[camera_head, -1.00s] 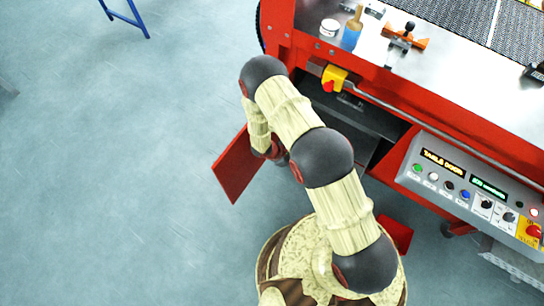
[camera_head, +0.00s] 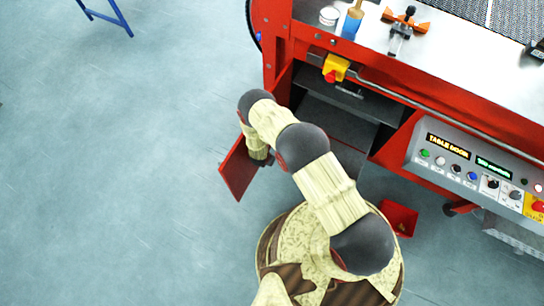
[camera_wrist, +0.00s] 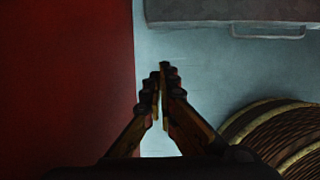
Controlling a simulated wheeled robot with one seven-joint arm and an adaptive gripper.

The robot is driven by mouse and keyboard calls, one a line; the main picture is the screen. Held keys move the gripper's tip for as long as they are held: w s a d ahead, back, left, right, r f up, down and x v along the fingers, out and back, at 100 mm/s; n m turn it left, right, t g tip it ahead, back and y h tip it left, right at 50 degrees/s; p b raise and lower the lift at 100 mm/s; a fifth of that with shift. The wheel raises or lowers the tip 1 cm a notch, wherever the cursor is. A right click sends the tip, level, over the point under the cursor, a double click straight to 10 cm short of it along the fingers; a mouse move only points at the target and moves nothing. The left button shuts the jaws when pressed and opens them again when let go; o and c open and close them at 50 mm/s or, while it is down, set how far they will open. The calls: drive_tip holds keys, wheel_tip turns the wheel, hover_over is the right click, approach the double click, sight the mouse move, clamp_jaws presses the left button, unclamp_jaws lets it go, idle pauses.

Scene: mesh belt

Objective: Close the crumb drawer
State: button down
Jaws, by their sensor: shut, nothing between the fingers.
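A grey tray-like part, seemingly the crumb drawer (camera_head: 345,122), stands out of the dark bay under the red machine in the head view. My arm hides part of its front. In the wrist view, a grey front with a bar handle, likely the same drawer (camera_wrist: 200,10), is at the top right. My gripper (camera_wrist: 162,78) is shut and empty over the floor, below and left of that handle, apart from it. In the head view my gripper (camera_head: 263,160) is small and mostly hidden by the wrist, beside an open red door panel (camera_head: 239,168).
The red door panel fills the left of the wrist view (camera_wrist: 65,80), close beside my fingers. A second red panel (camera_head: 399,217) is low at the right. A control panel (camera_head: 470,165) and a yellow stop box (camera_head: 335,67) are on the machine front.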

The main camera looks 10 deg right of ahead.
drive_tip(key=w+d+f+b, duration=0.4)
drive_tip(key=w+f+b, duration=0.1)
drive_tip(key=f, duration=0.3)
drive_tip(key=shift+w+d, duration=0.15)
drive_tip(key=shift+w, duration=0.2)
drive_tip(key=shift+r, duration=0.1)
